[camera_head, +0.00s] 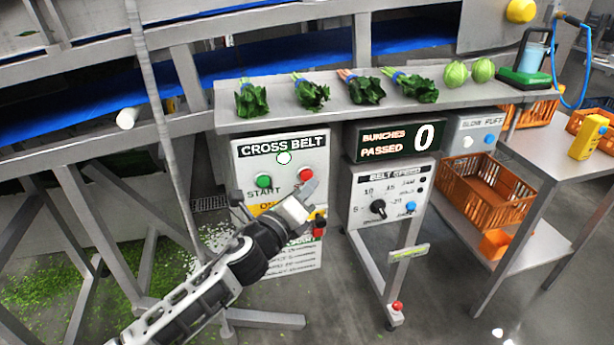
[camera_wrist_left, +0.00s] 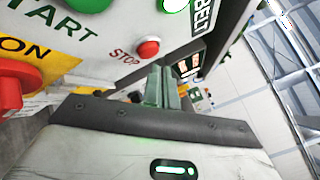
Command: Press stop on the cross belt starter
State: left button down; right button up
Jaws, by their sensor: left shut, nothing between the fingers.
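The cross belt starter is a grey box (camera_head: 240,160) under the bench, with a black CROSS BELT label. Its green start button (camera_head: 264,181) is at the left and its red stop button (camera_head: 305,174) at the right; a white lamp (camera_head: 284,158) sits above them. My left gripper (camera_head: 307,190) is shut and empty, just below the stop button in the head view. Contact cannot be told. My right gripper is not in view.
A red rotary switch (camera_wrist_left: 12,85) on yellow sits low on the starter. To its right are a bunches counter (camera_head: 395,141) and a belt speed box (camera_head: 360,205). Green bunches (camera_head: 311,93) lie on the bench above. Orange crates (camera_head: 490,190) stand at the right.

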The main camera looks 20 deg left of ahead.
pick_arm(q)
jog(key=shift+w+a, duration=0.1)
jog(key=shift+w, duration=0.05)
dwell(0.7)
jog(key=shift+w+a, duration=0.2)
jog(key=shift+w, duration=0.05)
jog(key=shift+w+a, duration=0.25)
jog(key=shift+w, duration=0.1)
dwell(1.0)
jog(key=shift+s+d, duration=0.5)
jog(key=shift+s, duration=0.2)
jog(key=shift+s+d+p, duration=0.2)
jog(key=shift+s+d, duration=0.5)
jog(key=shift+s, duration=0.35)
jog(key=shift+s+d+p, duration=0.15)
jog(key=shift+s+d, duration=0.55)
jog(key=shift+s, duration=0.35)
